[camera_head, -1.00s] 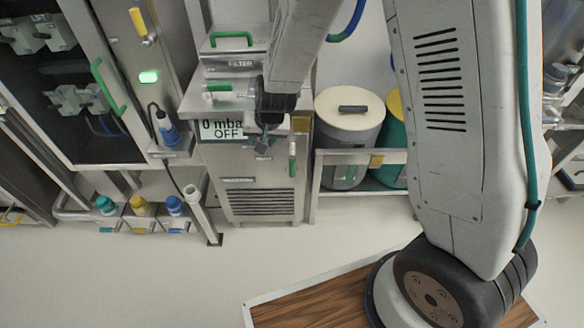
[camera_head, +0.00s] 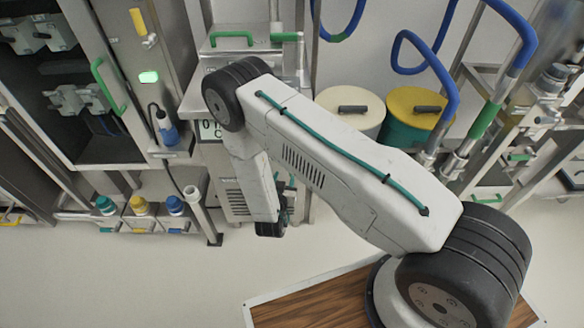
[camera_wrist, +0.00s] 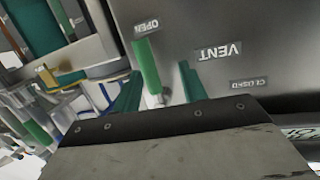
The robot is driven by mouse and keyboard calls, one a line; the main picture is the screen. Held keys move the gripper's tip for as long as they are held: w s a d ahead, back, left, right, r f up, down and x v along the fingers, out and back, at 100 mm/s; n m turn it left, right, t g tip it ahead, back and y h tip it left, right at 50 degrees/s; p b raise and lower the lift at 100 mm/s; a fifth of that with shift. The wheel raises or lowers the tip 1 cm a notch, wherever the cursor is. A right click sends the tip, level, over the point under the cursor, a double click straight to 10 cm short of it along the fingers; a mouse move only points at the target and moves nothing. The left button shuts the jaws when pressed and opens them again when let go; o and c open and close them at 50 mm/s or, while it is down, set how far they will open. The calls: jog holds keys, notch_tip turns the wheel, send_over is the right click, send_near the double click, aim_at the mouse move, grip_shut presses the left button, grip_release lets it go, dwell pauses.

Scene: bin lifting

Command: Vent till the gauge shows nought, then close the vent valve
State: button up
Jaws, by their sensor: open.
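The vent valve's green lever (camera_wrist: 147,65) shows in the wrist view on a steel panel. Its free end lies beside the OPEN label (camera_wrist: 147,25); the VENT label (camera_wrist: 219,52) and CLOSED label (camera_wrist: 249,85) are to the right. My gripper (camera_wrist: 158,87) is open, one teal finger on each side of the lever in the picture. I see no contact, and cannot tell the depth. In the head view the gauge display (camera_head: 206,129) is mostly covered by my arm; a 0 shows at its left edge, and the rest is hidden.
In the head view, a cream-lidded drum (camera_head: 350,108) and a yellow-lidded drum (camera_head: 415,108) stand right of the cabinet. Blue hoses (camera_head: 440,75) hang at the upper right. Several capped bottles (camera_head: 139,205) stand at the lower left.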

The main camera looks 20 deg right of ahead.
jog(key=w+d+t+h, duration=0.1)
jog(key=w+d+t, duration=0.1)
jog(key=w+d, duration=0.2)
jog(key=shift+w+d, duration=0.2)
jog(key=shift+d, duration=0.15)
dwell(0.3)
grip_shut()
